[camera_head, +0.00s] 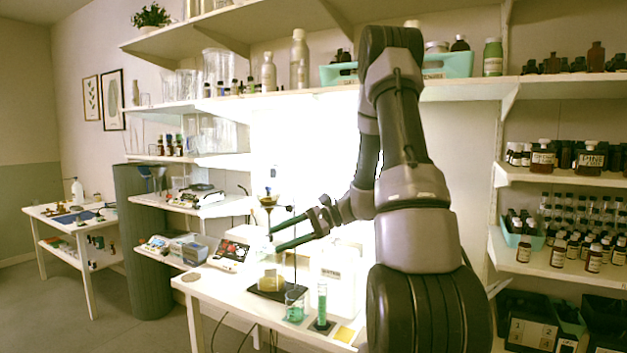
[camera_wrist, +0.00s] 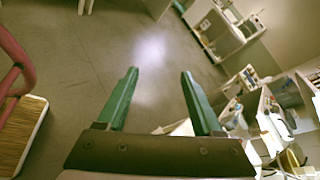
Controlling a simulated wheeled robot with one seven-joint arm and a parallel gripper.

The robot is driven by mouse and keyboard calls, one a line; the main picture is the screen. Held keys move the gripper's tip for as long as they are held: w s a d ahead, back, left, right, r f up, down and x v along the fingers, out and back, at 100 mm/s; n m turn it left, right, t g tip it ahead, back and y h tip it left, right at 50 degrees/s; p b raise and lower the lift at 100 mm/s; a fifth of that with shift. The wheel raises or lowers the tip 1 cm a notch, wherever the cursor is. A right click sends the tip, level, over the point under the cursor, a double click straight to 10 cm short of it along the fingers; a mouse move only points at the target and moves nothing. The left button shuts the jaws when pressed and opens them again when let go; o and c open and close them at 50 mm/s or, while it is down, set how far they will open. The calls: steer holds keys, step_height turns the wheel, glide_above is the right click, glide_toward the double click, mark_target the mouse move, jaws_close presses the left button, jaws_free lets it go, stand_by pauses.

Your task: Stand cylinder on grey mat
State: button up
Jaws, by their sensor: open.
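A slim clear cylinder (camera_head: 322,302) with green liquid stands upright at the front of the white table. Its foot appears to be on a small dark grey mat (camera_head: 331,327); exact contact is hard to tell at this size. My gripper (camera_head: 273,240) is in the air above the table, up and left of the cylinder in the head view, apart from it. Its green fingers point left. In the wrist view, the gripper (camera_wrist: 160,73) is open with nothing between its fingers. The wrist view shows mostly floor, and I cannot make out the cylinder there.
A beaker (camera_head: 296,306) with green liquid stands just left of the cylinder. A yellowish block (camera_head: 270,281) sits on a dark plate (camera_head: 293,293) behind it. A yellow patch (camera_head: 345,334) lies right of the mat. A large white bottle (camera_head: 335,280) stands behind. Loaded shelves line the wall.

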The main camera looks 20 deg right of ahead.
steer(key=s+r+n+t+h, duration=0.3)
steer(key=s+r+n+h, duration=0.7)
steer(key=s+r, duration=0.8)
steer(key=shift+s+a+r+t+h, duration=0.15)
steer(key=shift+s+t+h, duration=0.25)
steer(key=shift+s+h, duration=0.7)
steer(key=shift+s+y, duration=0.25)
steer(key=shift+y, duration=0.05)
